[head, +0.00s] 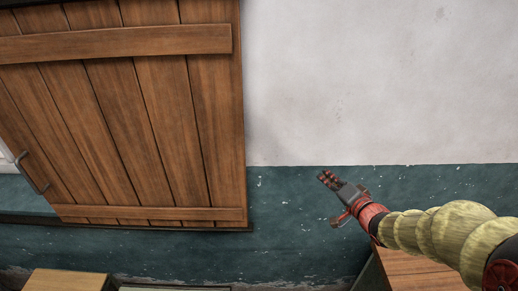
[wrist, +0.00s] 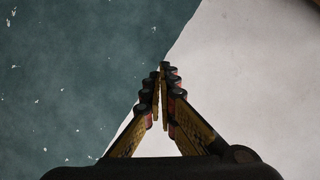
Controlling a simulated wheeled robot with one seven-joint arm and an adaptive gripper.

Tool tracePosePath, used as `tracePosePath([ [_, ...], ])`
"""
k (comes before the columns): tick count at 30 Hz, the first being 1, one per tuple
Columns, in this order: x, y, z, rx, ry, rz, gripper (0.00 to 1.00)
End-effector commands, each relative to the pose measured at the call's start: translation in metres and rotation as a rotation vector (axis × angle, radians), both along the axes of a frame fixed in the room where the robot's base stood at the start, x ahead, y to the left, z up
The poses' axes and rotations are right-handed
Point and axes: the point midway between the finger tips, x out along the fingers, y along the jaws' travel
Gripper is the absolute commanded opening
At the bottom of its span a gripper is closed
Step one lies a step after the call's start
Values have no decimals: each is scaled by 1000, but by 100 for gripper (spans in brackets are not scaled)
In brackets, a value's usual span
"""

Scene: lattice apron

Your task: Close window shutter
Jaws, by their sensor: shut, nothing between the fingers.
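A brown wooden plank shutter (head: 140,120) fills the left of the head view, with a cross batten near its top and another near its bottom. A grey metal handle (head: 33,172) is on its lower left side. A strip of pale window opening shows past the shutter's left edge. My gripper (head: 325,178) is to the right of the shutter, clear of it, in front of the wall. In the wrist view its fingertips (wrist: 164,68) meet, with nothing between them. The shutter does not show in the wrist view.
The wall is white plaster (head: 380,80) above and chipped dark teal (head: 290,215) below. A wooden surface (head: 415,270) is at the bottom right, under my arm. Another wooden top (head: 70,281) is at the bottom left. The wall between shutter and gripper is bare.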

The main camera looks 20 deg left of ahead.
Motion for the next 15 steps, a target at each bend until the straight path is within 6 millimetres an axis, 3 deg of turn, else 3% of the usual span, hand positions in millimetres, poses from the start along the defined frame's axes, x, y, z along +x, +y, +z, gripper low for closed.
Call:
tracePosePath([
  [3, -11, 40, 9, 185, 69, 124, 0],
  [6, -26, 65, 11, 328, 136, 220, 0],
  [10, -46, 85, 14, 465, 215, 315, 0],
  [15, -60, 96, 15, 552, 271, 375, 0],
])
